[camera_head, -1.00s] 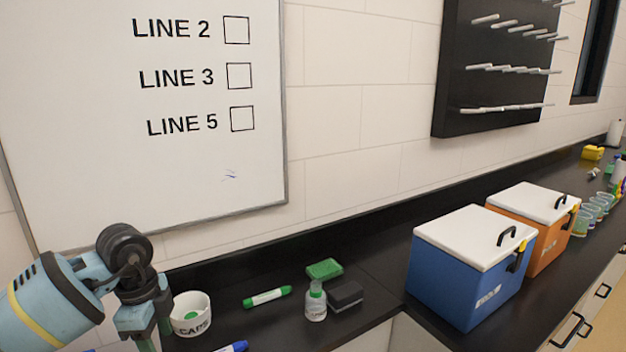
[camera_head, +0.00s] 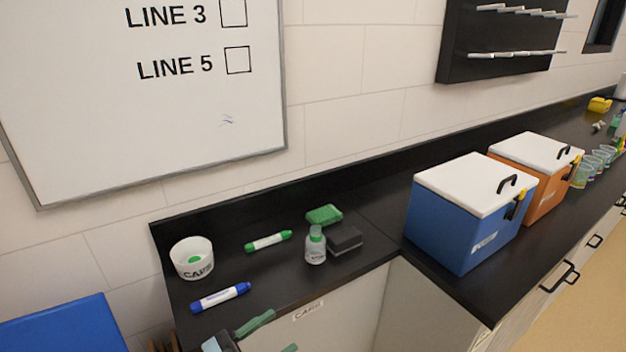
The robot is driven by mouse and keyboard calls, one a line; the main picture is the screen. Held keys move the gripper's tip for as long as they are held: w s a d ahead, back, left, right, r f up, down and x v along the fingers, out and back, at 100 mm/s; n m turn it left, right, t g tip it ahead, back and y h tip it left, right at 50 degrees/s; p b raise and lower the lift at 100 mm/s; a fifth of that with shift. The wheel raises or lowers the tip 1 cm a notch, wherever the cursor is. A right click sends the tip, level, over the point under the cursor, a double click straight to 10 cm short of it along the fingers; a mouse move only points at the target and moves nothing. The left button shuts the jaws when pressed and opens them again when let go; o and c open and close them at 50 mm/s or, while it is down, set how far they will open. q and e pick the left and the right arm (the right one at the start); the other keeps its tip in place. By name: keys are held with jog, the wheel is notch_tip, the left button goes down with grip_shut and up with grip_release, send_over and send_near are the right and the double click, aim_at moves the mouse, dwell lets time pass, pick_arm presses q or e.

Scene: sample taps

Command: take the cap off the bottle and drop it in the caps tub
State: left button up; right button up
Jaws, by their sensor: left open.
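The small clear bottle (camera_head: 316,253) stands upright on the black counter, with a green cap (camera_head: 316,233) on its top. The white caps tub (camera_head: 180,265) stands to its left near the counter's left end, lettered CAPS. A green spot shows on or in the tub; I cannot tell which. My left gripper (camera_head: 282,331) is at the bottom edge of the view, open and empty, its green fingers apart. It is in front of the counter, below and left of the bottle, not touching it. Part of it is cut off. My right gripper is out of view.
A dark eraser block (camera_head: 345,243) and a green sponge (camera_head: 324,215) sit close beside and behind the bottle. A green marker (camera_head: 268,241) and a blue marker (camera_head: 221,297) lie between tub and bottle. Blue (camera_head: 455,225) and orange (camera_head: 545,190) coolers stand right.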

pick_arm(q)
jog(key=s+a+f+n+t+y, duration=0.2)
jog(key=s+a+f+n+y, duration=0.1)
jog(key=a+f+n+y, duration=0.3)
jog(key=s+a+f+n+t+y, duration=0.2)
jog(key=a+f+n+y, duration=0.15)
jog(key=f+y, duration=0.45)
jog(key=s+a+f+n+g+y, duration=0.1)
jog(key=s+a+f+g, duration=0.1)
jog(key=s+f, duration=0.3)
jog(key=s+a+f+n+g, duration=0.1)
jog(key=s+f+g, duration=0.3)
jog(key=s, duration=0.5)
notch_tip(320, 180, down, 3)
jog(key=shift+a+r+y, duration=0.2)
jog(key=shift+a+y, duration=0.2)
jog(key=shift+a, duration=0.1)
